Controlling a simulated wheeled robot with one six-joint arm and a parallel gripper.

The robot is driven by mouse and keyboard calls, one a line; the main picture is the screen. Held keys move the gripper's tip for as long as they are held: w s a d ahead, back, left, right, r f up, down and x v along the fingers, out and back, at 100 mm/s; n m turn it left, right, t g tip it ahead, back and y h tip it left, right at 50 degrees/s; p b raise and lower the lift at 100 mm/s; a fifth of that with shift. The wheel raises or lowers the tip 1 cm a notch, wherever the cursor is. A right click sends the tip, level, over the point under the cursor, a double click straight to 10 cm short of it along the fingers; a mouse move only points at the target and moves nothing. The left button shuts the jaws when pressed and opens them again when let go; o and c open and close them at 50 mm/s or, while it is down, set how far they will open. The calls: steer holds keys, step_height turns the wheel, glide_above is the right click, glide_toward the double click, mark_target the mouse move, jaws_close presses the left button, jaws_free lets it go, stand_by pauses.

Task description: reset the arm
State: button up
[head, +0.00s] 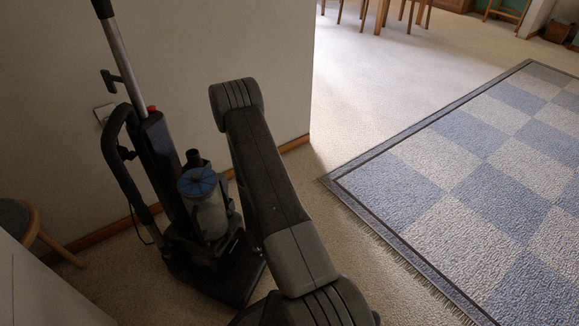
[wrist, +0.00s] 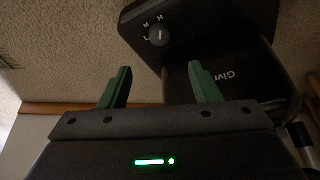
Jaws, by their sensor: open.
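In the wrist view my gripper (wrist: 159,86) shows two green fingers standing well apart. It is open, with nothing between the fingers. Behind the fingers is the black base of the upright vacuum cleaner (wrist: 230,75), with a small dial and part of a printed name. I cannot tell whether the right finger touches it. In the head view my arm rises through the middle of the picture, and the gripper is not visible there. The vacuum cleaner (head: 203,215) stands upright just left of my arm, partly hidden by it.
A wall (head: 270,60) is behind the vacuum cleaner, its corner right of my arm. A stool (head: 20,225) is at the left edge. A checked blue and cream rug (head: 470,165) lies right. Wooden chair and table legs (head: 385,12) stand far back. Carpet between is clear.

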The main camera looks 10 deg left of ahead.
mark_target(258, 249)
steer(key=b+x, duration=0.5)
steer(key=x, duration=0.8)
steer(key=shift+f, duration=0.25)
steer(key=shift+r, duration=0.1)
steer(key=p+v, duration=0.6)
steer(key=v, duration=0.8)
steer(key=b+x, duration=0.6)
steer(key=x, duration=0.8)
steer(key=shift+d, duration=0.15)
steer(key=shift+w, duration=0.1)
steer(key=shift+w+n+g, duration=0.1)
steer(key=shift+n+g, duration=0.5)
steer(key=shift+n, duration=0.9)
steer(key=shift+w+n+g, duration=0.1)
steer(key=shift+n+g, duration=0.5)
steer(key=shift+n, duration=0.9)
steer(key=shift+w+n+g+p, duration=0.1)
steer(key=shift+n+g+p, duration=0.4)
steer(key=shift+n, duration=0.65)
steer(key=shift+n+g+p, duration=0.3)
steer(key=shift+n+p, duration=0.3)
steer(key=shift+n, duration=0.55)
steer(key=shift+n+g+p, duration=0.3)
steer(key=shift+n+p, duration=0.05)
steer(key=shift+n, duration=0.35)
